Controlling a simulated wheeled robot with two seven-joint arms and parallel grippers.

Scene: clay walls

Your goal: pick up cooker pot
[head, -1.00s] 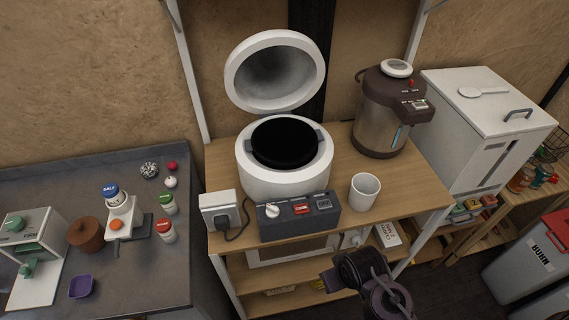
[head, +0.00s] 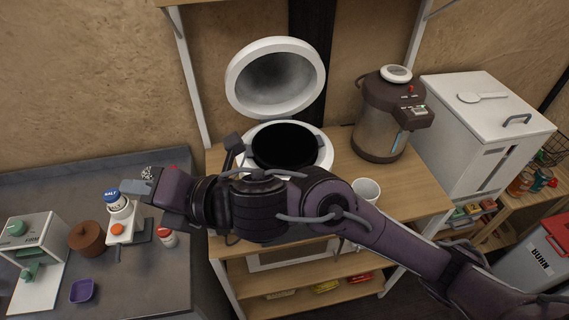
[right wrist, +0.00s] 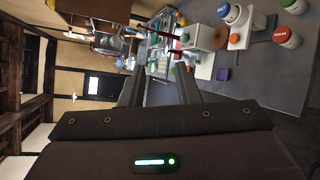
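The black cooker pot (head: 284,146) sits inside the white rice cooker (head: 325,155) on the wooden shelf. The cooker's round lid (head: 276,77) stands open behind it. My right arm crosses in front of the cooker and hides its lower front and control panel. My right gripper (head: 182,165) is left of the cooker, beyond the shelf's left side, above the grey counter. Its two fingers also show in the right wrist view (right wrist: 159,82), apart with nothing between them. The pot is not visible in the right wrist view. My left gripper is not in view.
A white cup (head: 366,189) stands right of the cooker, close to my arm. A hot-water dispenser (head: 382,125) stands behind it. The grey counter (head: 45,185) at left holds salt and spice jars, a brown pot (head: 87,238) and a purple dish (head: 83,291).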

